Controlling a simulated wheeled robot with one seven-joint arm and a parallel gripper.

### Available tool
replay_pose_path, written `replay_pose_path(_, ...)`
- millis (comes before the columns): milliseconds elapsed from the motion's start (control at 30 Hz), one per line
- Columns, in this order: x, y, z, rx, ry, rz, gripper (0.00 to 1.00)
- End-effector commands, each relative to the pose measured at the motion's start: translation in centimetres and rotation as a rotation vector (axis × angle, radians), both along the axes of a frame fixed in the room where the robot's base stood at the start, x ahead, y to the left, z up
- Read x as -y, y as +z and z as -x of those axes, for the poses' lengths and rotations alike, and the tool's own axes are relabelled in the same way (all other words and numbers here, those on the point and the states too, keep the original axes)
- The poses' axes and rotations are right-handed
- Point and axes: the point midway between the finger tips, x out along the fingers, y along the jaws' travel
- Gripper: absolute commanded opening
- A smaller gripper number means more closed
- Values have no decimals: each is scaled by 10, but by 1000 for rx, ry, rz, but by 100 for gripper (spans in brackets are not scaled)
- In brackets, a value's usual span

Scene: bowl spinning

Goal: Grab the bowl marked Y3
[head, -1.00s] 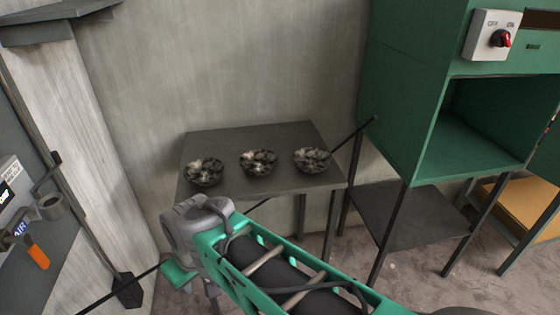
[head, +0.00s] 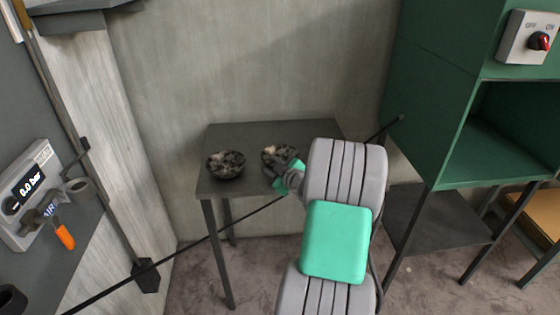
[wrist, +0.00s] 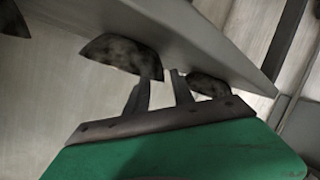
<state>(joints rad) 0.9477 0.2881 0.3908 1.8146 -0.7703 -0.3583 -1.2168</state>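Two dark, mottled black-and-white bowls show on a small grey table in the head view, a left bowl (head: 226,165) and a middle bowl (head: 278,156). No Y3 mark can be read on any bowl. My gripper (head: 289,176) is at the table's front edge, partly covering the middle bowl. In the wrist view, my gripper's two fingers (wrist: 160,78) stand apart with nothing held between them. That tilted view shows one bowl (wrist: 120,55) beyond the left finger, another (wrist: 208,86) by the right finger, and part of a third (wrist: 13,19) in the corner.
The grey table (head: 262,133) stands against a concrete wall. My arm hides its right part. A green cabinet (head: 430,100) with a switch box (head: 527,38) is at right. A panel with a gauge (head: 28,190) and orange-handled valve (head: 62,235) is at left.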

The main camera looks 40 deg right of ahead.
Motion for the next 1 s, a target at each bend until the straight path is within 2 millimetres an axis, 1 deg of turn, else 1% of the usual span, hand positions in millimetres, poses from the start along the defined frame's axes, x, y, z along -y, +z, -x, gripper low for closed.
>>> replay_pose_path(33, 0, -2, -9, -1, 4, -1, 29)
replay_pose_path(133, 3, -6, -18, -1, 2, -1, 29)
replay_pose_path(367, 3, -7, -20, 0, 1, 0, 28)
replay_pose_path(700, 3, -7, -20, -2, 1, -1, 0)
replay_pose_path(1000, 3, -8, -19, -3, 1, -2, 0)
